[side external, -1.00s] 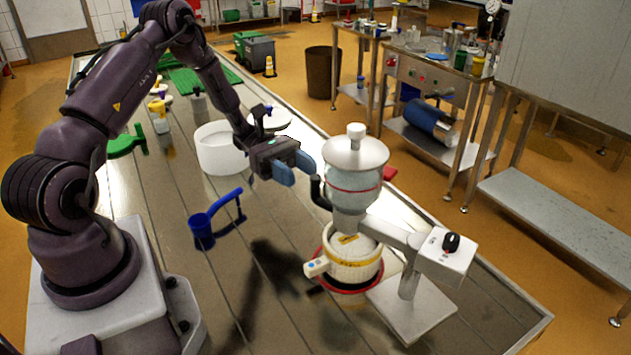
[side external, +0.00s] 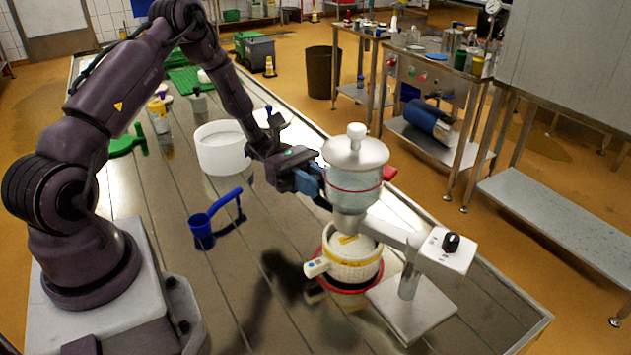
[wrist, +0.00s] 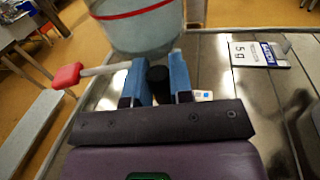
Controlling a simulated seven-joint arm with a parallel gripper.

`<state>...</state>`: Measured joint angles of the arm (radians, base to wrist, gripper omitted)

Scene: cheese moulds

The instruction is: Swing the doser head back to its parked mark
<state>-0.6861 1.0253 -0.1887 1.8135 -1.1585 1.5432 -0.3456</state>
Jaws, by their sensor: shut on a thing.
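The doser head (side external: 352,180), a clear hopper with a red band and white lid, sits on a white arm from its stand (side external: 412,310). It hangs over a white perforated mould (side external: 352,262) with a yellow band. My gripper (side external: 318,186) is at the hopper's left side; in the wrist view its blue fingers (wrist: 157,80) are shut on the doser's black handle (wrist: 158,84). The fingers mostly hide the handle in the side view. I cannot pick out a parked mark.
A red-ended lever (wrist: 66,76) lies left of the fingers in the wrist view. A "5 g" card (wrist: 252,54) lies at right.

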